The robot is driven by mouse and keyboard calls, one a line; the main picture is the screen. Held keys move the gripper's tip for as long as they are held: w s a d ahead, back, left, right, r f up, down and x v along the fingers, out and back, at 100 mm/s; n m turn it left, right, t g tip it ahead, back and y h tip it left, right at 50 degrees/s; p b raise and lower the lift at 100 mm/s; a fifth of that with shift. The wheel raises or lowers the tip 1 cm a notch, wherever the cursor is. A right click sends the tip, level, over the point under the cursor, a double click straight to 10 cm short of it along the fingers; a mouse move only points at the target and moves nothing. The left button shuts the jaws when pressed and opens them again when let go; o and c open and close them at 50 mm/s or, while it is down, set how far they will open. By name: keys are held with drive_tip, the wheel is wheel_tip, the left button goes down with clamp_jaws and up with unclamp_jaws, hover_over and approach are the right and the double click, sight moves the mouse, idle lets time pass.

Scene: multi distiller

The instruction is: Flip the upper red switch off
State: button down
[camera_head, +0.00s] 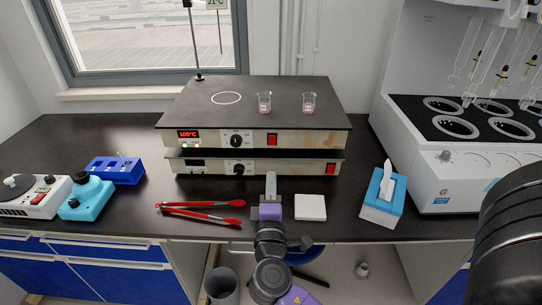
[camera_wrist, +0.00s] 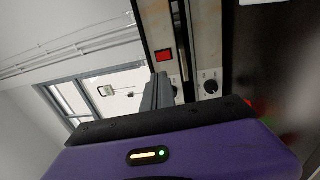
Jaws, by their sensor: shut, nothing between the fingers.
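The upper hot plate (camera_head: 203,141) has a front panel with a lit red display, a black knob (camera_head: 236,141) and the upper red switch (camera_head: 271,139). In the wrist view the upper red switch (camera_wrist: 164,55) shows just beyond my fingertips. My gripper (camera_head: 271,175) is shut and empty, in front of the lower hot plate's panel and below the upper switch in the head view. In the wrist view my gripper (camera_wrist: 160,78) covers part of the upper panel. I see no contact with the switch. The lower red switch (camera_head: 330,168) is farther right.
Two small beakers (camera_head: 264,103) (camera_head: 308,103) stand on the hot plate top. Red tongs (camera_head: 202,211) lie left of my gripper, and a white pad (camera_head: 310,207) lies to the right. A tissue box (camera_head: 383,203) stands farther right.

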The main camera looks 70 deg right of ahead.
sight(273, 139)
drive_tip(key=p+x, duration=0.3)
drive_tip(key=x, duration=0.9)
drive_tip(key=shift+w+d+r, duration=0.15)
drive_tip(key=shift+d+r, duration=0.05)
drive_tip(key=shift+d, duration=0.05)
drive_tip(key=shift+w+d, duration=0.25)
drive_tip(key=shift+d, duration=0.35)
